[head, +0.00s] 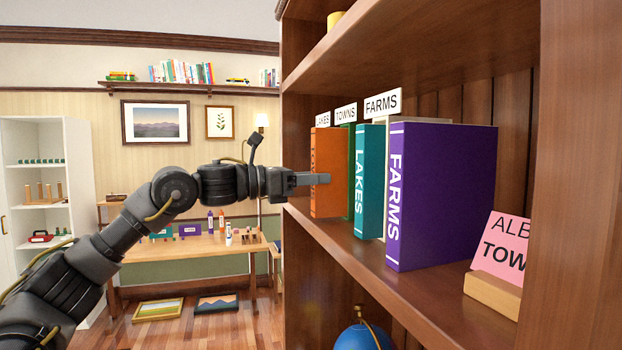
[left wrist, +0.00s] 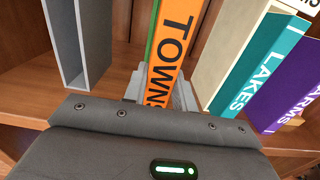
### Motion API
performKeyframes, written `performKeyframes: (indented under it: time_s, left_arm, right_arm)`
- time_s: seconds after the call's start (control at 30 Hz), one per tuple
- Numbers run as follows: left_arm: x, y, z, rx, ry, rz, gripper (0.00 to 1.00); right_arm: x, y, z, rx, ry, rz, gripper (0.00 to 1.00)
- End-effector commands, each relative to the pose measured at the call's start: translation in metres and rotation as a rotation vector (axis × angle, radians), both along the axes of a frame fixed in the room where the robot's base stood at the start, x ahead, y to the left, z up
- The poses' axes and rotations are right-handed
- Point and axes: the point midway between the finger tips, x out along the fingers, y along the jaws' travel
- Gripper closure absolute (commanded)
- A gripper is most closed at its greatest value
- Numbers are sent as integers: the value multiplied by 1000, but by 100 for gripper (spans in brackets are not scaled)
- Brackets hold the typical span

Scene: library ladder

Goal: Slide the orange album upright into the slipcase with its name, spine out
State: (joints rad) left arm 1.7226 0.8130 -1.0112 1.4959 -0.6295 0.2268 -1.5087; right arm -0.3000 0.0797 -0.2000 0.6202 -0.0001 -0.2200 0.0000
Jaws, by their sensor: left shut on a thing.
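The orange album (head: 332,170) stands roughly upright at the shelf front. In the left wrist view its orange spine (left wrist: 172,45) reads TOWNS and faces me. My left gripper (head: 312,179) is shut on it, with a finger on each side (left wrist: 158,92). A thin green edge (left wrist: 151,40) shows beside the orange album; I cannot tell what it belongs to. White signs read LAKES (head: 322,119), TOWNS (head: 346,113) and FARMS (head: 383,103). The slipcase under the TOWNS sign is hidden in the head view. My right gripper is not in view.
A teal LAKES album (head: 368,185) and a purple FARMS album (head: 445,190) stand nearer on the shelf. A grey, open-fronted case (left wrist: 76,45) and a pale panel (left wrist: 232,58) flank the held album. A pink card (head: 500,250) stands at the right.

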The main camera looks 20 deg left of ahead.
Motion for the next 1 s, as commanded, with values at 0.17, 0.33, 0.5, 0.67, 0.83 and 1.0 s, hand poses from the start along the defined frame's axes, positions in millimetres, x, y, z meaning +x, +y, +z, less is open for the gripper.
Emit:
performKeyframes:
  time_s: [0.17,0.33,0.5,0.67,0.83,1.0]
  left_arm:
    - [2,-4,2,-3,-3,0,100]
    - [5,-7,2,-3,-3,0,100]
    - [7,-10,2,-3,-3,0,100]
    - [10,-14,2,-3,-3,-1,100]
    - [12,-17,2,-3,-3,-1,100]
    - [15,-20,2,-3,-3,0,100]
  right_arm:
    - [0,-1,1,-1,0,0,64]
    - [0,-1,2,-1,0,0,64]
    - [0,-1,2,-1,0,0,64]
    - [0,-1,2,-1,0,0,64]
    - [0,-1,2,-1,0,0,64]
    - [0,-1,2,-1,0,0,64]
